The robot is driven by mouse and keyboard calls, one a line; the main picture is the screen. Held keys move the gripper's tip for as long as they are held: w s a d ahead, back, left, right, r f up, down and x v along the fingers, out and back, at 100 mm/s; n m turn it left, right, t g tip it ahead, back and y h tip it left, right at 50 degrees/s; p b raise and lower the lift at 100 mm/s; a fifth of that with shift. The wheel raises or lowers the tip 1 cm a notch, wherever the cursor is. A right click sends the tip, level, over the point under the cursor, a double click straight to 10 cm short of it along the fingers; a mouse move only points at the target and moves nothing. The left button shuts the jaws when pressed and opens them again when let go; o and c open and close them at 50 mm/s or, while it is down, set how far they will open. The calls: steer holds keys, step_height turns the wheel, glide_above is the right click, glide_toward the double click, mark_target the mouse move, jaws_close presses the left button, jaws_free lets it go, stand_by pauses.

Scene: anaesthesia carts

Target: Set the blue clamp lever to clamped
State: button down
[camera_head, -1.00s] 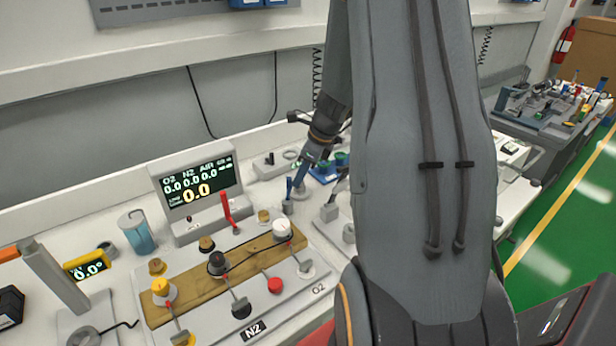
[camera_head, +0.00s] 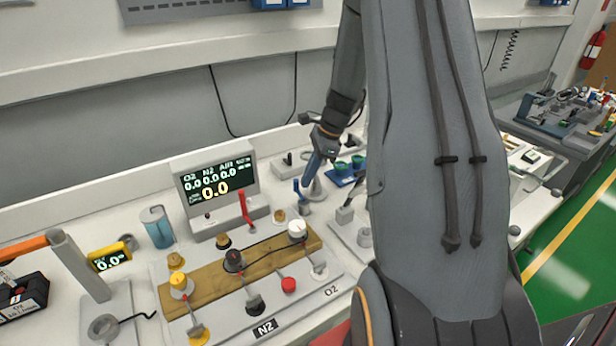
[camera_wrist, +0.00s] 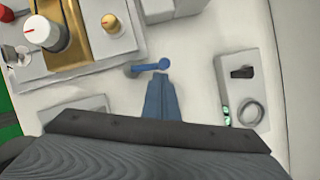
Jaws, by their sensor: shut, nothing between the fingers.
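The blue clamp lever (camera_head: 297,190) stands on a small grey round base (camera_head: 305,208) on the bench, right of the display unit. In the head view it leans a little to the left. In the wrist view the lever (camera_wrist: 147,67) lies crosswise just beyond my fingertips, with a round knob at its right end. My gripper (camera_head: 309,181) is shut and empty, pointing down just right of the lever. In the wrist view my gripper (camera_wrist: 162,79) has its tips right at the knob; I cannot tell whether they touch it.
A panel with a wooden strip (camera_head: 205,290) and several knobs lies at front left. The display unit (camera_head: 217,184) with a red lever (camera_head: 246,208) stands behind it. A grey fixture (camera_head: 347,212) is at right. Blue holders with green cups (camera_head: 345,170) stand behind my gripper.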

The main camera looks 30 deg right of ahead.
steer(key=shift+s+p, duration=0.3)
steer(key=shift+s, duration=0.35)
steer(key=shift+d, duration=0.1)
steer(key=shift+s+d, duration=0.1)
steer(key=shift+d, duration=0.15)
steer(key=d, duration=0.1)
steer(key=s+d, duration=0.1)
steer(key=d, duration=0.1)
steer(key=shift+s+d+p, duration=0.2)
steer(key=shift+d+p, duration=0.1)
steer(key=shift+p, duration=0.1)
steer(key=b+v, duration=0.3)
steer(key=v, duration=0.7)
steer(key=shift+a, duration=0.25)
steer(key=shift+w, duration=0.1)
